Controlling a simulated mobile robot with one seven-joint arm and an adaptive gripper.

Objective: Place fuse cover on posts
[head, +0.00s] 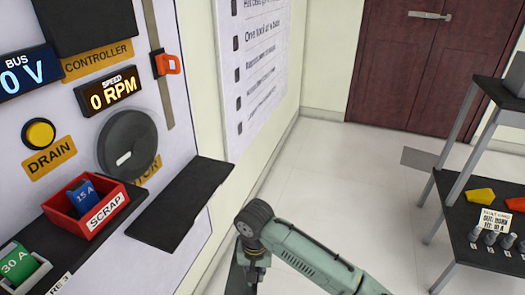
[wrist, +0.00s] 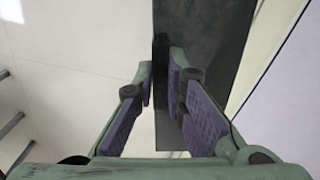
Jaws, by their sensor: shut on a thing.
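My gripper (head: 252,268) is low in the head view, just right of the wall panel, pointing down. In the wrist view my gripper (wrist: 162,68) has its purple-padded fingers shut on a dark flat panel (wrist: 205,35). The panel runs between the fingers and up to the top of that view. I take it to be the fuse cover, though its full shape is hidden. In the head view a dark strip (head: 236,278) shows beside the gripper, cut off at the bottom edge. I cannot make out the posts in either view.
A black ledge (head: 180,203) juts from the wall panel left of my gripper. A red scrap bin (head: 75,222) holds a blue 15 A fuse (head: 84,194). A green 30 A fuse (head: 17,263) stands lower left. A shelf rack (head: 462,195) is at right. The floor between is clear.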

